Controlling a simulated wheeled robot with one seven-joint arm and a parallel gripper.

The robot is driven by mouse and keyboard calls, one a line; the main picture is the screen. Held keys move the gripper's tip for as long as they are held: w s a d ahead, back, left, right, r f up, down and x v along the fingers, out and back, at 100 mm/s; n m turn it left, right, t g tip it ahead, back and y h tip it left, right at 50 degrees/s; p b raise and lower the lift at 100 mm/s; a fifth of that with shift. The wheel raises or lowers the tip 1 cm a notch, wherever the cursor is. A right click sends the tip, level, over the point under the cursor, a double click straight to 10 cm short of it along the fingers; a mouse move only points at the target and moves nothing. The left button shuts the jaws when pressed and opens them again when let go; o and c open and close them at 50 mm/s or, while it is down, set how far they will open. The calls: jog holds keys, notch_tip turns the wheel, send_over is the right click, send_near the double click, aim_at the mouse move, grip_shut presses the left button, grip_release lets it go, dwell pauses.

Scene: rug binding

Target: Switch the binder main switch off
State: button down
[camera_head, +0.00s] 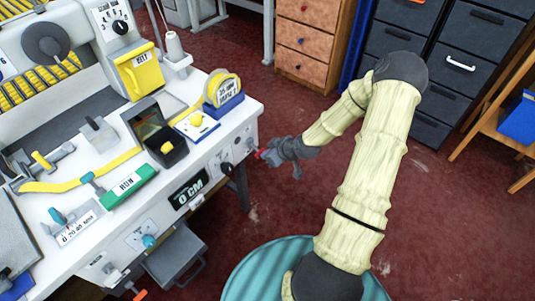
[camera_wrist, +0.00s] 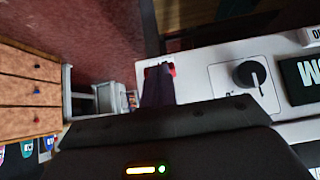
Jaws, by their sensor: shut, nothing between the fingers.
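My gripper (camera_head: 266,156) is at the right end of the white binder's (camera_head: 237,128) front panel, with its fingers shut and pointing at the panel. In the wrist view the dark fingers (camera_wrist: 158,85) reach the panel's edge. A small red part (camera_head: 259,154) shows at the fingertips; it also shows on both sides of them in the wrist view (camera_wrist: 172,68). Whether it belongs to a switch, and whether I touch it, I cannot tell. A black rotary knob (camera_head: 227,168) on a pale plate sits beside it; the wrist view shows the knob (camera_wrist: 250,73) closer. No switch label is readable.
A black "0 CM" display (camera_head: 188,190) is left of the knob. A tape roll in a blue holder (camera_head: 223,92) stands on the table's right corner. A wooden drawer unit (camera_head: 312,40) and dark drawers (camera_head: 470,50) stand behind. The red floor beside the table is open.

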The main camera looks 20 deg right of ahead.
jog(key=s+d+f+p+v, duration=0.1)
jog(key=p+v, duration=0.3)
jog(key=v, duration=0.9)
jog(key=shift+s+f, duration=0.25)
jog(key=shift+s, duration=0.15)
jog(key=shift+p, duration=0.3)
